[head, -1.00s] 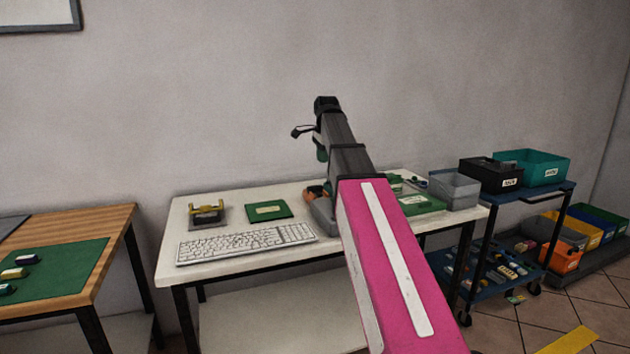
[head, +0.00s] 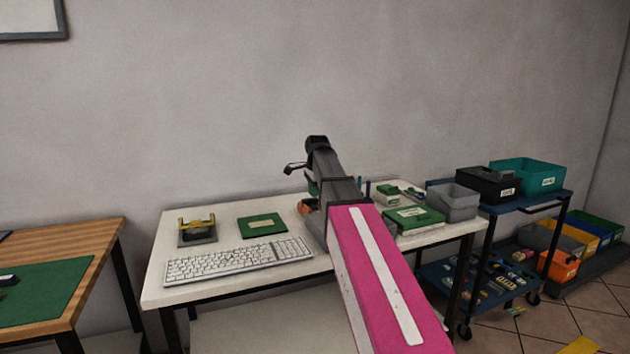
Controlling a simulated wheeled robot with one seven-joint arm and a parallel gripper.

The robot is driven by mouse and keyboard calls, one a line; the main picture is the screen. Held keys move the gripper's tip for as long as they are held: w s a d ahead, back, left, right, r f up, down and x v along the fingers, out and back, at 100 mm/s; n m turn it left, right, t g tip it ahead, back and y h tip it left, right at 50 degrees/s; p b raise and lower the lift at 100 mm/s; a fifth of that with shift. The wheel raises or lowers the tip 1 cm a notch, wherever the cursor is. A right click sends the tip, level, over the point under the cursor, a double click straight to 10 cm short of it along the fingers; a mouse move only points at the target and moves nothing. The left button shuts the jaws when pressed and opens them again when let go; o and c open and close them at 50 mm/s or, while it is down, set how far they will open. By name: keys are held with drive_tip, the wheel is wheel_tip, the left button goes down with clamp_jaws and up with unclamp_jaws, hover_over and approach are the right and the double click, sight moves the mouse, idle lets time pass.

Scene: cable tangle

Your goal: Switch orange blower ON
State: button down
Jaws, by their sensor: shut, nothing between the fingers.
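A small orange thing (head: 304,208), probably the orange blower, stands on the white table just left of my arm. My arm hides much of it, and its switch cannot be made out. My gripper (head: 313,187) is at the far end of my pink and black arm, mostly hidden behind the wrist. The little of it that shows is above the orange thing and looks shut and empty. I cannot tell whether it touches the orange thing.
The white table (head: 160,265) also holds a keyboard (head: 238,261), a yellow-topped device (head: 197,231), a green board (head: 262,225), green items (head: 413,217) and a grey bin (head: 453,200). A blue cart (head: 540,205) with bins stands right. A wooden table (head: 95,255) stands left.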

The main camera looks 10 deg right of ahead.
sight(313, 205)
drive_tip(key=shift+w+f, duration=0.15)
drive_tip(key=shift+f, duration=0.85)
drive_tip(key=shift+w+f, duration=0.15)
drive_tip(key=shift+f, duration=0.8)
